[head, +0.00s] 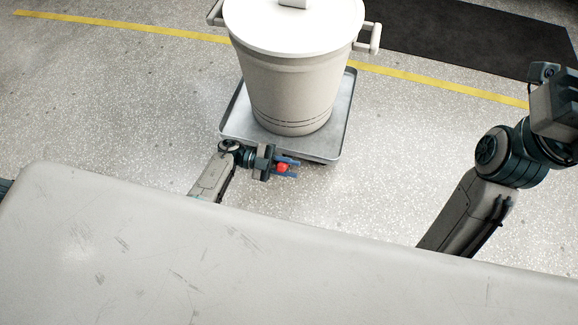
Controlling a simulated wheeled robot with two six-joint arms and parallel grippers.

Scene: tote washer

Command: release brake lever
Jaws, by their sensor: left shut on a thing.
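The brake lever shows as a red knob (283,168) at the near edge of a grey metal platform (343,120). My left gripper (286,168) is shut on the red knob, with a finger on either side of it. The rest of the lever is hidden by the gripper and the platform edge. A large white lidded bin (292,85) with side handles stands upright on the platform. My right arm is raised at the right, and its gripper (565,105) is partly cut off by the picture's edge, so I cannot tell its opening.
A pale scuffed surface (200,260) fills the foreground. A yellow floor line (430,82) runs behind the bin, and a dark mat (450,40) lies beyond it. The speckled floor is clear on both sides of the platform.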

